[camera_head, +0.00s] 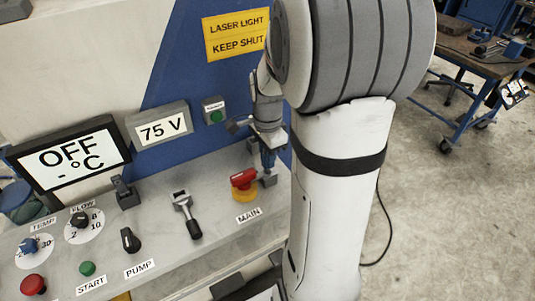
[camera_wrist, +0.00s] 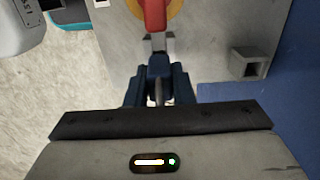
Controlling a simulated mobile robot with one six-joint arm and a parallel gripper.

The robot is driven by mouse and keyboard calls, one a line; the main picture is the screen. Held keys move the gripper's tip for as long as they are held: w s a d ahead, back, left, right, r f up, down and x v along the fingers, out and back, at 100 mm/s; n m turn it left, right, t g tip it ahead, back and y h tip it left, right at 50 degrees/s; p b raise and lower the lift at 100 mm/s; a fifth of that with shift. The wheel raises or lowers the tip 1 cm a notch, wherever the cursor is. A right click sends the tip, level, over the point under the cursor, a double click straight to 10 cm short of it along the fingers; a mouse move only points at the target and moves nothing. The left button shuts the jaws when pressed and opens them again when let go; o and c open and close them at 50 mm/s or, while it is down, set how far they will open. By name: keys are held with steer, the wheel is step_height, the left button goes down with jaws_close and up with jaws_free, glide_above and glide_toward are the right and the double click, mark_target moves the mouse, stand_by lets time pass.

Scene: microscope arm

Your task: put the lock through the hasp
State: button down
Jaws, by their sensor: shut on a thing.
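The main switch has a red handle (camera_head: 244,178) on a yellow disc (camera_head: 244,195) at the right end of the panel, above the MAIN label. A small grey metal piece, apparently the hasp (camera_wrist: 158,43), sits at the end of the red handle (camera_wrist: 155,14) in the wrist view. My gripper (camera_head: 268,157) points down just right of the handle. Its blue fingers (camera_wrist: 157,80) are shut on a slim grey part, apparently the lock (camera_wrist: 158,93). The lock is mostly hidden by the fingers. I cannot tell whether it touches or passes through the hasp.
A hollow grey block (camera_wrist: 250,63) stands on the panel beside the gripper. A lever (camera_head: 186,212) and a black knob (camera_head: 130,240) lie left of the switch.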

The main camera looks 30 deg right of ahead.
steer(key=shift+f+b, duration=0.85)
steer(key=shift+f, duration=0.35)
steer(key=c, duration=1.2)
jaws_free()
steer(key=shift+o, duration=0.2)
steer(key=shift+r, duration=0.1)
step_height(320, 180, up, 8)
steer(key=shift+f, duration=0.15)
